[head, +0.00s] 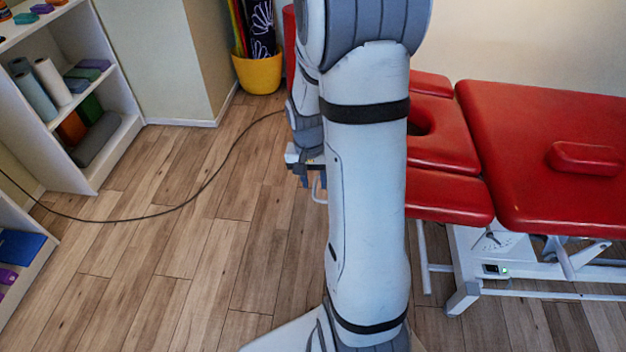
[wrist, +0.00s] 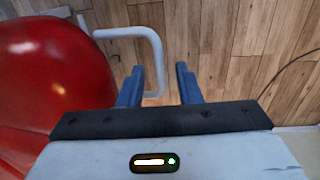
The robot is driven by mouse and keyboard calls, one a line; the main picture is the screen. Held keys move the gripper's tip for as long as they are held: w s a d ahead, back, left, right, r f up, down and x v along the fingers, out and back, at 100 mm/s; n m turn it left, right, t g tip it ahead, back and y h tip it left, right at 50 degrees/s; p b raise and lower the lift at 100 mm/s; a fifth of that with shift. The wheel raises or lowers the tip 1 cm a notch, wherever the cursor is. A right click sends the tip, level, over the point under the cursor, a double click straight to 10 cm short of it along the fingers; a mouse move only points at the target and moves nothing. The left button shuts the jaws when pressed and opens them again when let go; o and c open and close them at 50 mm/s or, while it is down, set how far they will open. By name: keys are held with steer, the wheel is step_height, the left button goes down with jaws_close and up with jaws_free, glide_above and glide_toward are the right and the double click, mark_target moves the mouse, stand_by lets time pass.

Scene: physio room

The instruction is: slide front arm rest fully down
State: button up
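The red treatment table (head: 540,125) stands at the right in the head view. Its near red arm rest pad (head: 449,198) lies beside the head section with the face hole, partly hidden behind my arm.
A white shelf (head: 125,75) with rolls and blocks stands at the left. A dark cable (head: 190,205) crosses the wooden floor. A yellow pot (head: 259,73) stands at the back wall. The table's white frame (head: 465,297) stands below the cushions. Floor left of my arm is mostly clear.

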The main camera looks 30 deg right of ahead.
steer(key=shift+c, duration=0.4)
jaws_close()
